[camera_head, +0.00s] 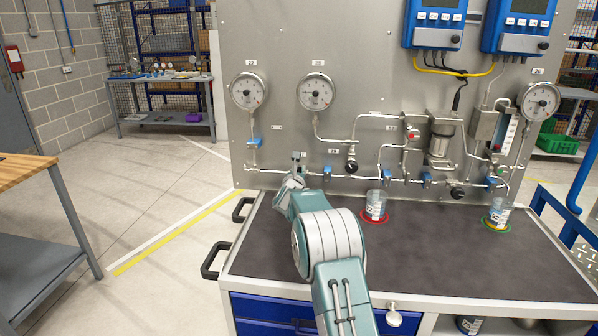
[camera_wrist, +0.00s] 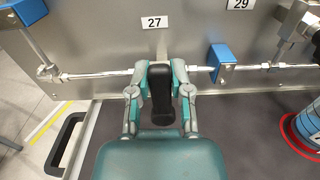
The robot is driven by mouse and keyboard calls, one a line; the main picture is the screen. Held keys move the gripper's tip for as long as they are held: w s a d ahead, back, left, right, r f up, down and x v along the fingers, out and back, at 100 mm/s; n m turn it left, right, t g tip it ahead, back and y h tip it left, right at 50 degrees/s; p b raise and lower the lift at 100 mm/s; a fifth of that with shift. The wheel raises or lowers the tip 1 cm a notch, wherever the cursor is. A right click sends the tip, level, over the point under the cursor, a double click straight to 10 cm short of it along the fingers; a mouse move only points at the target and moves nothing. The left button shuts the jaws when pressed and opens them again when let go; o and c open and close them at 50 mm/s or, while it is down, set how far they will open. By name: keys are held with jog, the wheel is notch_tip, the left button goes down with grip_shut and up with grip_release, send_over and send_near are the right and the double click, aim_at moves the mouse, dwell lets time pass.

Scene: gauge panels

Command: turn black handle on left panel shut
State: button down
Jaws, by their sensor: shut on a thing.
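The black handle (camera_wrist: 160,95) shows in the wrist view, hanging down from the horizontal pipe just below label 27. My gripper (camera_wrist: 161,88) has one finger on each side of the handle and is shut on it. In the head view my gripper (camera_head: 297,178) is at the lower left of the metal panel (camera_head: 283,121), and my arm hides the black handle there. Most of the handle's front face is clear in the wrist view.
Blue valve handles (camera_head: 327,170) sit along the same pipe. A cup on a red ring (camera_head: 375,221) stands on the dark bench top (camera_head: 440,265), right of my arm. A black side handle (camera_head: 215,260) sticks out at the bench's left edge.

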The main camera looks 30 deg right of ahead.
jog(key=shift+f, duration=0.5)
jog(key=c, duration=0.5)
grip_release()
jog(key=shift+c, duration=0.2)
jog(key=shift+r, duration=0.25)
jog(key=v, duration=1.2)
jog(key=shift+w, duration=0.1)
